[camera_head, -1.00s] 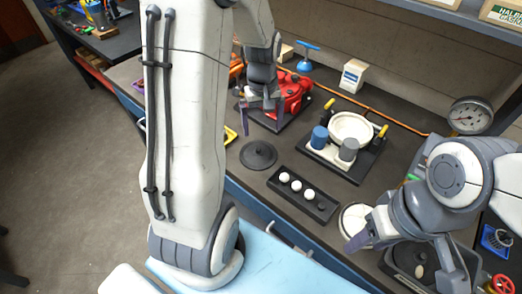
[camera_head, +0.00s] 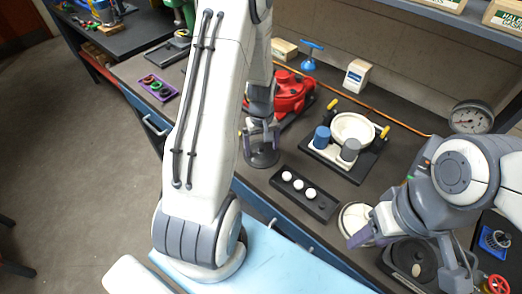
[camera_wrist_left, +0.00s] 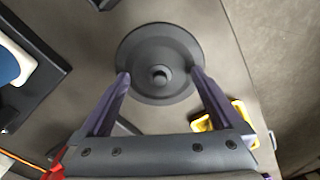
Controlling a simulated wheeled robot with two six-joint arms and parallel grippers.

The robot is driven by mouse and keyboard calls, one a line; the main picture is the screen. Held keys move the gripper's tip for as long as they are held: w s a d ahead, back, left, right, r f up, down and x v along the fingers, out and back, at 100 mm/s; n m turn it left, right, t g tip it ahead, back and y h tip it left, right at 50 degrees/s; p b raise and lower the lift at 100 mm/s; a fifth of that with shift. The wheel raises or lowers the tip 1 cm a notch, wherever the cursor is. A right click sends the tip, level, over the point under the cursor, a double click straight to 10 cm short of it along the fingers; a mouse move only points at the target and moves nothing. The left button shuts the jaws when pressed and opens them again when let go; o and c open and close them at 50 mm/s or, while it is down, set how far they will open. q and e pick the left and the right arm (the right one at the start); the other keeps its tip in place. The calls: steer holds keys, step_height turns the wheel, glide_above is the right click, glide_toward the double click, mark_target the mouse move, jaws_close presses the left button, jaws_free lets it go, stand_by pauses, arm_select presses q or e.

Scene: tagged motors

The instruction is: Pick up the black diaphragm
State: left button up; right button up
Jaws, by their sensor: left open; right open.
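The black diaphragm (camera_head: 262,159), a flat round disc with a small raised centre knob, lies on the dark bench top, partly hidden by my left gripper (camera_head: 261,145). In the left wrist view the disc (camera_wrist_left: 158,38) sits at top centre. My left gripper (camera_wrist_left: 160,73) is open there, its two purple fingers one on each side of the knob, their tips overlapping the disc's near rim. Whether they touch it I cannot tell. My right gripper (camera_head: 362,238) is open at the bench's front right, by a pale round disc (camera_head: 352,218).
A black block with white balls (camera_head: 305,194) lies right of the diaphragm. Behind it is a tray with a white ring and cylinders (camera_head: 351,130). A red housing (camera_head: 292,92) stands behind the left gripper. A black dish (camera_head: 412,258) is near the right arm. A purple tray (camera_head: 158,88) lies left.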

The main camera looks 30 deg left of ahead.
arm_select(q)
jaws_close()
steer(key=shift+s+f, duration=0.1)
steer(key=shift+s, duration=0.05)
stand_by(0.4)
